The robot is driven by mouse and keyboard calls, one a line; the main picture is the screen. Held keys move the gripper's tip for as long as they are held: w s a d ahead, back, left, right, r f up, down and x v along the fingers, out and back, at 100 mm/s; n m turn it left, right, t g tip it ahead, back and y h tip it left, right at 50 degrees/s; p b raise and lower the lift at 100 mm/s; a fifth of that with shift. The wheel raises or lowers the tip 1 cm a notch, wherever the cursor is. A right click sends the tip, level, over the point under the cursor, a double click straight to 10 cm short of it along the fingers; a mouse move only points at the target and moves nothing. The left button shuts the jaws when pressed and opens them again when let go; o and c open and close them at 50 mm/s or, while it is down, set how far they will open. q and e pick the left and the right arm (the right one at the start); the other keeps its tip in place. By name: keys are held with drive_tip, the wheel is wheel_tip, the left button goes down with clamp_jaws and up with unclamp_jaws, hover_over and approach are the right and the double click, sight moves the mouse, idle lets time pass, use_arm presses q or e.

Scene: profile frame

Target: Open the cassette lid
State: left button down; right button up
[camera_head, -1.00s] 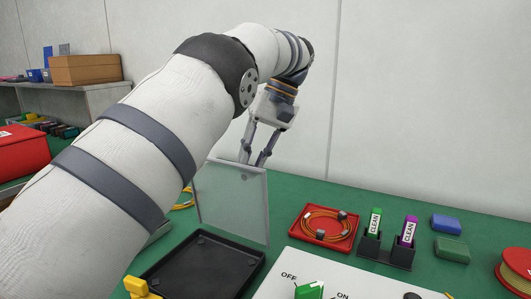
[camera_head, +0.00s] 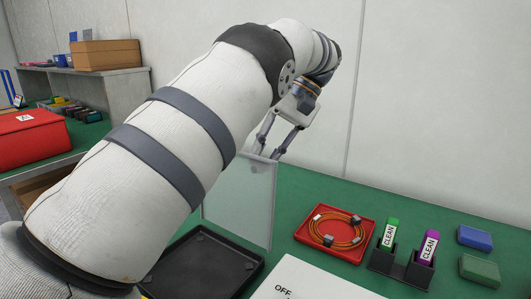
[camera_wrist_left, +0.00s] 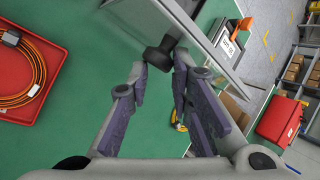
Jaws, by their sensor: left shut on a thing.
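The cassette is a black shallow tray (camera_head: 208,262) at the bottom of the head view. Its clear lid (camera_head: 240,205) stands raised, close to upright, above the tray. My left gripper (camera_head: 267,156) is at the lid's top edge. In the left wrist view its fingers (camera_wrist_left: 161,76) are closed around a dark knob (camera_wrist_left: 158,57) at the edge of the lid (camera_wrist_left: 203,45). My left arm covers the lid's left side and part of the tray. My right gripper is not in view.
Right of the lid are a red tray (camera_head: 302,236) with an orange cable coil, a black holder (camera_head: 400,268) with two CLEAN sticks, and blue (camera_head: 475,237) and green (camera_head: 480,270) blocks. A white panel (camera_head: 300,282) lies in front. A red box (camera_head: 35,140) stands at left.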

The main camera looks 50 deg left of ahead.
use_arm(q)
drive_tip(key=c, duration=1.6)
unclamp_jaws()
drive_tip(key=f, duration=0.1)
drive_tip(key=d+f, duration=0.1)
drive_tip(key=shift+w+f+h, duration=0.1)
drive_tip(key=shift+f+h, duration=0.2)
drive_tip(key=shift+f, duration=0.1)
drive_tip(key=shift+o, duration=0.2)
drive_tip(key=shift+w, duration=0.15)
drive_tip(key=shift+a+r, duration=0.2)
drive_tip(key=shift+r, duration=0.35)
